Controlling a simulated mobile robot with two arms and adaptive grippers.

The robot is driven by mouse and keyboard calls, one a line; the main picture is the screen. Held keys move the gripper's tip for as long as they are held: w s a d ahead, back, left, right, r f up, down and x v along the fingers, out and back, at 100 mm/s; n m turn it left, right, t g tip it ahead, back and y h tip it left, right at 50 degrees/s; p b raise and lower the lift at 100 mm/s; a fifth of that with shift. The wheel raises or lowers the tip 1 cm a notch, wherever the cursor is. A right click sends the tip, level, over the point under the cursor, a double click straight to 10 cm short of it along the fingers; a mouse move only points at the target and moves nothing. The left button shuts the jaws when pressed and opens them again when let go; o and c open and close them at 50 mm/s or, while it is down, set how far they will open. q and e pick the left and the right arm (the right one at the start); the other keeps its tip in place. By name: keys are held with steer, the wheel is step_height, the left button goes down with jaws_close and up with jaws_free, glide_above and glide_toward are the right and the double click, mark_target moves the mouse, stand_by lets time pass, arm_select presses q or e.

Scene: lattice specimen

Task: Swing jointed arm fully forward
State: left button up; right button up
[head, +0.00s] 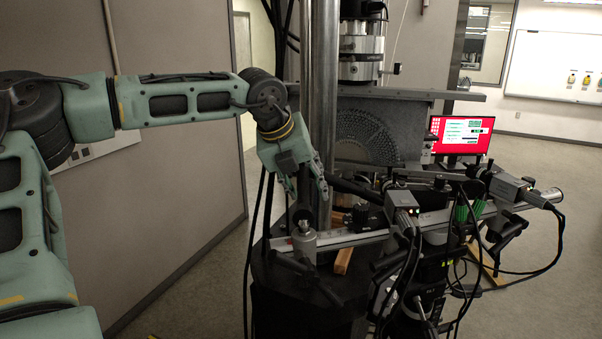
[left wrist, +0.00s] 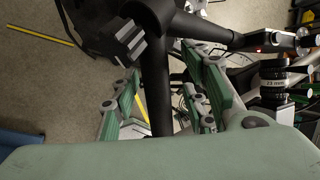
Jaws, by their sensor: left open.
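My left gripper (head: 308,198) reaches down from the left beside the steel column in the head view. In the left wrist view its green fingers (left wrist: 158,75) are apart, with a black bar (left wrist: 155,95) of the jointed arm showing between them. I cannot tell whether either finger touches the bar. The bar joins another dark link (left wrist: 212,32) at the top, near a black knob (left wrist: 125,38). In the head view a dark link of the jointed arm (head: 352,188) runs right from beside the gripper; the fingers partly hide its near end. My right gripper is not in view.
A metal rail (head: 345,240) with cameras (head: 400,199) and hanging cables crosses the machine's front. The steel column (head: 319,90) stands close to my gripper. A lattice specimen (head: 368,138) is behind the rail. A red monitor (head: 461,134) is at right. Open floor (head: 180,290) lies left.

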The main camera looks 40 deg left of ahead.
arm_select(q)
steer(key=shift+s+r, duration=0.1)
steer(key=shift+s, duration=0.3)
steer(key=shift+c, duration=0.3)
steer(key=shift+w, duration=0.2)
steer(key=c, duration=0.7)
steer(key=shift+a, duration=0.1)
jaws_close()
